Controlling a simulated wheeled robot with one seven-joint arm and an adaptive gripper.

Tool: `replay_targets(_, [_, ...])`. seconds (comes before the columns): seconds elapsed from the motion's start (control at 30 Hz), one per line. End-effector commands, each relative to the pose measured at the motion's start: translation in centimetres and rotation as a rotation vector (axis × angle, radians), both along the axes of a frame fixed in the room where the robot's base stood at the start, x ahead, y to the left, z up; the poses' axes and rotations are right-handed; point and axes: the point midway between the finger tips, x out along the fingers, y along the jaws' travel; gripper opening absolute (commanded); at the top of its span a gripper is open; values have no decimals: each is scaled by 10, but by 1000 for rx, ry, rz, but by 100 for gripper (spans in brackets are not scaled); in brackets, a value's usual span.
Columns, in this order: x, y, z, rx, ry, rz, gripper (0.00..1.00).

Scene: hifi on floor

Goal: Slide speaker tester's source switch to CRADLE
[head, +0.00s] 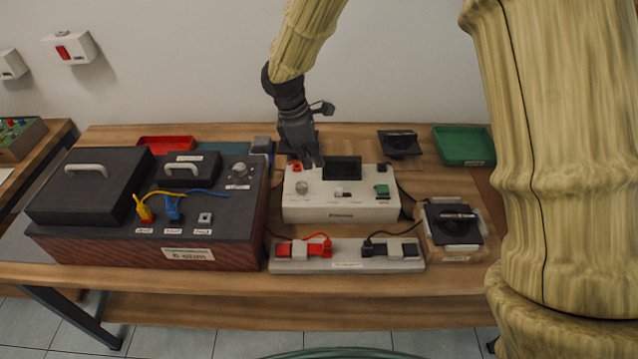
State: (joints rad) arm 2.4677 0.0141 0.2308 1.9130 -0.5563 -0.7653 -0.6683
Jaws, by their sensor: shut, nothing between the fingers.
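The speaker tester (331,213) is a white box with a dark screen (342,168) in the middle of the bench. Its sloped panel carries a round knob (302,187), a small dark-and-light control (343,192) below the screen, a green part (381,190) at right and a red part (296,166) at the upper left. I cannot tell for sure which is the source switch, and its labels are too small to read. My gripper (313,163) is shut and empty. It points down over the tester's back left, beside the screen; whether it touches is unclear.
A dark-topped wooden box (190,238) with plugs and cables stands left. A grey strip (347,262) with red and black probes lies in front of the tester. A speaker in a holder (453,228) sits right. Green (463,146) and red (165,143) trays lie behind.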

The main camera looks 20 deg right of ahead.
Motion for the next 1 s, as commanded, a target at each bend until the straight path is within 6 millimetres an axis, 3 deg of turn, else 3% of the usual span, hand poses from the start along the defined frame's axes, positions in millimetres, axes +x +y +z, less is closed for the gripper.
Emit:
replay_targets(0.37, [-1,-4,-5,0,1,-5,0])
replay_targets(1.0, [-7,-22,-86,0,0,-2,0])
